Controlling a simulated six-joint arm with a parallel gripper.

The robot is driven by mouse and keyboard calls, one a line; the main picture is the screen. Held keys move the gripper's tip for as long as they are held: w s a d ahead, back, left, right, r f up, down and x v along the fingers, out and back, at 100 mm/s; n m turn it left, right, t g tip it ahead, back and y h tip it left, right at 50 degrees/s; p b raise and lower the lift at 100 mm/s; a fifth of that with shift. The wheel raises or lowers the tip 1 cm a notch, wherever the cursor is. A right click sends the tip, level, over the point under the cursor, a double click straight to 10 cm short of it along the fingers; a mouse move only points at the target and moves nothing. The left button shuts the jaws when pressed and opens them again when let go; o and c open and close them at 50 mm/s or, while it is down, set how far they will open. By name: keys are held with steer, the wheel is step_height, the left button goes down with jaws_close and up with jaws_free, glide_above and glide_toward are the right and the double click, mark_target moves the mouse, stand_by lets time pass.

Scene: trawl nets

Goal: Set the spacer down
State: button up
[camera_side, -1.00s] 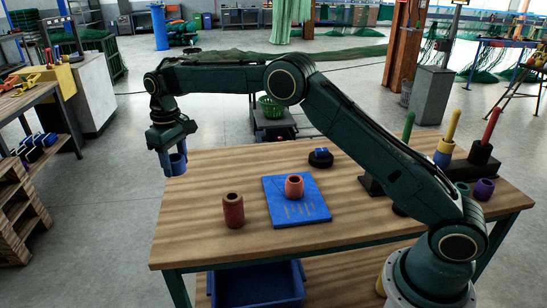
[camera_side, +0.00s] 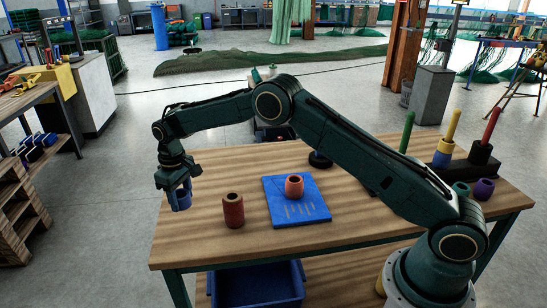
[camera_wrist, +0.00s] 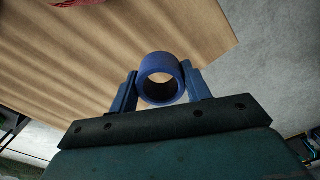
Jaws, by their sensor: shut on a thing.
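My gripper (camera_side: 174,192) is shut on a blue ring-shaped spacer (camera_side: 183,200) near the left edge of the wooden table. In the wrist view, the spacer's open end (camera_wrist: 160,58) faces the camera between the two blue fingers of my gripper (camera_wrist: 160,85), with table wood behind it. The frames do not clearly show whether its lower end touches the wood. A red-brown cylinder (camera_side: 233,211) stands upright just right of it. An orange spacer (camera_side: 294,187) stands on a blue board (camera_side: 309,209).
The wooden table (camera_side: 215,250) has bare wood at the front left. A black round piece (camera_side: 320,160) lies behind the board, partly hidden by my arm. Coloured pegs (camera_side: 453,126) and green (camera_side: 461,189) and purple (camera_side: 484,188) rings are at right. A blue bin (camera_side: 257,287) sits below.

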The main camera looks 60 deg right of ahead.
glide_above(188, 228)
steer(key=shift+f, duration=2.3)
steer(key=shift+d, duration=0.1)
steer(key=shift+f, duration=2.1)
steer(key=shift+f, duration=0.1)
steer(key=o, duration=1)
steer(key=shift+r, duration=6.15)
